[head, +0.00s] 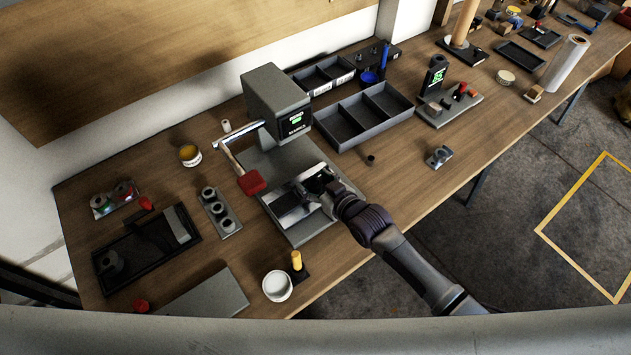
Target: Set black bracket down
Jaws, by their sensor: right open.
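My right gripper (322,194) reaches in from the lower right and is open over the silver fixture (289,211) on the base of the grey machine (272,100). Dark shapes lie at the fingertips. I cannot tell how much of them is the black bracket and how much is my fingers, or whether the two touch. A separate dark part (110,263) lies in the black tray (150,275) at the left. My left gripper is not in view.
A red-ended lever (251,182) sticks out left of the fixture. A grey block with round holes (216,211), a white tub (277,286) and a yellow peg (296,260) stand nearby. An empty divided bin (364,115) is behind.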

